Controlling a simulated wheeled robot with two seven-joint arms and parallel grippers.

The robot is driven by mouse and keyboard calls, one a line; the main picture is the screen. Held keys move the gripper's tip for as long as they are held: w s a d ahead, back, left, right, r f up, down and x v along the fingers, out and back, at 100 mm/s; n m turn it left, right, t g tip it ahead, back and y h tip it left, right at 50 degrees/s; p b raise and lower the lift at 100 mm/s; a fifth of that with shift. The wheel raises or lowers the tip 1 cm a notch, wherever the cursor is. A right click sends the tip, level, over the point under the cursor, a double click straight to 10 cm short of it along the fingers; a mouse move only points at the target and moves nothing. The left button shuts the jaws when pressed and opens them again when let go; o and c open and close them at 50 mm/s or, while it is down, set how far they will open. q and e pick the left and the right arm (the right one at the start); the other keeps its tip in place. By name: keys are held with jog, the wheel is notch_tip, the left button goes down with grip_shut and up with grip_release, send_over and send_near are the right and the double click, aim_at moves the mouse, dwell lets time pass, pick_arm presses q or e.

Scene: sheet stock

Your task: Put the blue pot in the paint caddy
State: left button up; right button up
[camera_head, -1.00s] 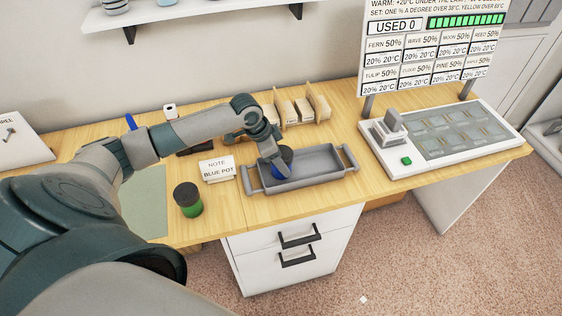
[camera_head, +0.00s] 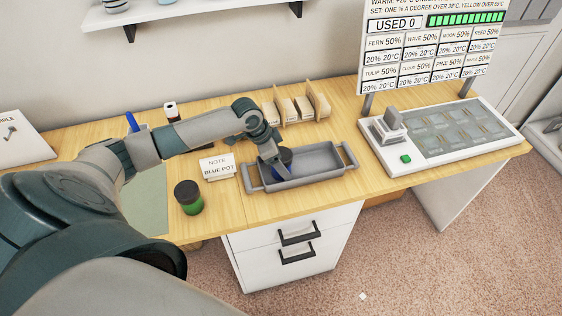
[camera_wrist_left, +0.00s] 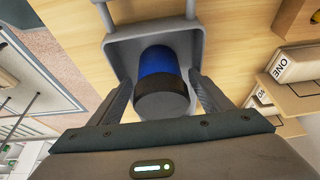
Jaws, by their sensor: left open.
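The blue pot (camera_wrist_left: 158,62) has a dark lid and is inside the grey paint caddy (camera_wrist_left: 115,45), near its left end in the head view. In the head view the pot (camera_head: 284,157) is partly hidden by my left gripper (camera_head: 283,172). The caddy (camera_head: 318,176) is a shallow grey tray with a handle at each end. My left gripper, also in the left wrist view (camera_wrist_left: 163,90), is open, with one finger on each side of the pot's lid. I cannot tell whether the fingers touch it. My right gripper is not in view.
A green pot (camera_head: 188,198) with a dark lid stands left of the caddy, by a note card (camera_head: 217,167) reading "BLUE POT". Upright card holders (camera_head: 303,107) stand behind the caddy. A white panel device (camera_head: 440,138) stands to the right.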

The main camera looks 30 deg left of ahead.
pick_arm(q)
jog(key=b+v, duration=0.2)
jog(key=v, duration=1)
jog(key=shift+b, duration=0.4)
